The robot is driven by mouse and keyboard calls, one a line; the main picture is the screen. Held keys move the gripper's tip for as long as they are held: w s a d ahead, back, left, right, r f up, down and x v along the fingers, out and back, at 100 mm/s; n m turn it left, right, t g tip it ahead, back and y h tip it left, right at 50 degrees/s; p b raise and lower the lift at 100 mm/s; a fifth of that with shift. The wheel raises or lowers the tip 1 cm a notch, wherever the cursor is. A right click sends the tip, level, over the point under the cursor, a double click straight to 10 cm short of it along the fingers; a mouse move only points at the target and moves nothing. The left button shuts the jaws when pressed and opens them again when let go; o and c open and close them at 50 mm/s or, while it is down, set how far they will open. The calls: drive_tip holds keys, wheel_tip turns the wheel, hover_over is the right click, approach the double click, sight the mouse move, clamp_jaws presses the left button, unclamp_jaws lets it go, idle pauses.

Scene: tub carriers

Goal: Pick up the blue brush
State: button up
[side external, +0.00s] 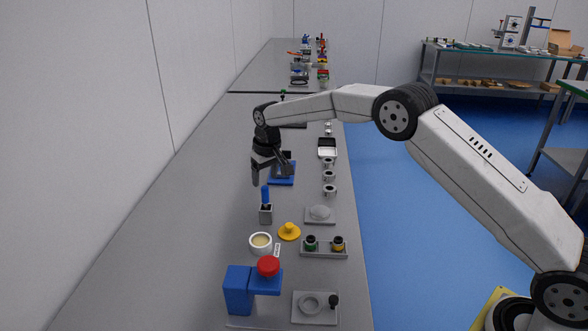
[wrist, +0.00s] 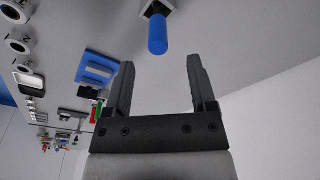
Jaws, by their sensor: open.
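The blue brush (side external: 265,194) stands upright in a small grey square holder (side external: 265,214) on the long grey bench in the side view. In the wrist view the blue handle of the brush (wrist: 157,34) shows at the top, beyond the fingertips, with part of the holder (wrist: 158,8) behind it. My gripper (side external: 262,178) is open and empty. It is above the brush and slightly toward the far end of the bench. In the wrist view the two dark fingers (wrist: 161,72) are spread apart, and the brush is not between them. The brush's lower end is hidden in the holder.
A yellow knobbed disc (side external: 289,232), a white cup (side external: 260,244) and a blue block stand with a red knob (side external: 268,267) are nearer the camera. A blue tray (side external: 282,175) lies behind my gripper. Metal rings (side external: 329,176) line the right. Bench left of the holder is clear.

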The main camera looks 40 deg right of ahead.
sight(265, 195)
drive_tip(key=shift+w+f, duration=0.2)
drive_tip(key=shift+f, duration=1.05)
drive_tip(key=shift+f, duration=0.1)
drive_tip(key=shift+w+d+f, duration=0.1)
drive_tip(key=shift+w+f, duration=0.1)
drive_tip(key=shift+f, duration=1.05)
drive_tip(key=shift+w+f, duration=0.15)
drive_tip(key=shift+f, duration=1.05)
clamp_jaws()
